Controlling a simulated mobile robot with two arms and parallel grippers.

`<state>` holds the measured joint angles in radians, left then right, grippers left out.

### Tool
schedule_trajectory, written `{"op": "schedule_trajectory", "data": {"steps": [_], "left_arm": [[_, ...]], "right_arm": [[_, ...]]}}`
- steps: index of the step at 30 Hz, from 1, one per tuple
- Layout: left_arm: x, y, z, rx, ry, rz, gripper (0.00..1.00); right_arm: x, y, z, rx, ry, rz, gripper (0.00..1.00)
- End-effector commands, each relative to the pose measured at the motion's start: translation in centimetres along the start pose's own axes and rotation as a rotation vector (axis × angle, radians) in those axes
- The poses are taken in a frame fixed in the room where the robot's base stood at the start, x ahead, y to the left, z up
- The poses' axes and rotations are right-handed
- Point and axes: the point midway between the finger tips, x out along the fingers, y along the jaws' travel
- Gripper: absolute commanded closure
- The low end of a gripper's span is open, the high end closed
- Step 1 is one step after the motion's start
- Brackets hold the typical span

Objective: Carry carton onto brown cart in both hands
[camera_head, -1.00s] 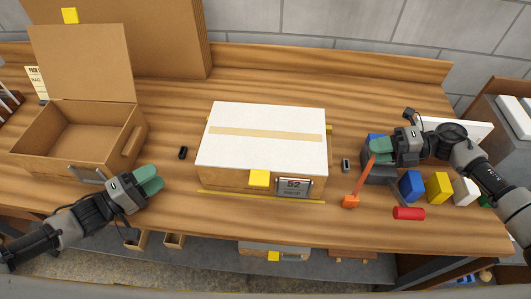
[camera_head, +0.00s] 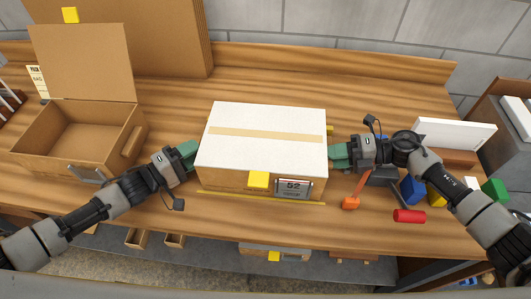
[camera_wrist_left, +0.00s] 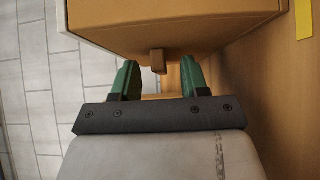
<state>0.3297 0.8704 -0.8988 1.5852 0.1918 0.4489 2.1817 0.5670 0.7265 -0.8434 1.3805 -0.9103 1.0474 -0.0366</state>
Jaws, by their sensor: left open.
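The carton (camera_head: 262,150) is a wide box with a white top, a tan tape strip and a "52" label on its front. It rests on the wooden table. My left gripper (camera_head: 188,154) is open at the carton's left side. In the left wrist view, its green fingers (camera_wrist_left: 158,80) stand apart on either side of a small brown tab (camera_wrist_left: 158,62) at the carton's side (camera_wrist_left: 170,18). My right gripper (camera_head: 339,156) is at the carton's right side; its finger gap cannot be made out. I cannot clearly identify the brown cart.
An open cardboard box (camera_head: 75,135) stands at the left. Coloured blocks, a red cylinder (camera_head: 409,216) and an orange-headed tool (camera_head: 350,202) lie at the right. A grey and brown stand (camera_head: 503,125) is at the right edge.

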Motion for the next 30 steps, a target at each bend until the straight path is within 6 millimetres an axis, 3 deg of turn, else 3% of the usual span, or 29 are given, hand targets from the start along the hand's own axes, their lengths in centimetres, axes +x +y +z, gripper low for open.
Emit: {"op": "schedule_trajectory", "data": {"steps": [7, 12, 16, 30], "left_arm": [[0.0, 0.0, 0.0, 0.000, 0.000, 0.000, 0.57], [0.0, 0.0, 0.0, 0.000, 0.000, 0.000, 0.83], [0.0, 0.0, 0.0, 0.000, 0.000, 0.000, 1.00], [0.0, 1.1, 0.0, 0.001, 0.000, 0.001, 1.00]], "right_arm": [[0.0, 0.0, 0.0, 0.000, 0.000, 0.000, 0.72], [0.0, 0.0, 0.0, 0.000, 0.000, 0.000, 0.98], [0.0, 0.0, 0.0, 0.000, 0.000, 0.000, 1.00], [-0.3, 1.1, 0.0, -0.002, -0.001, 0.001, 1.00]]}}
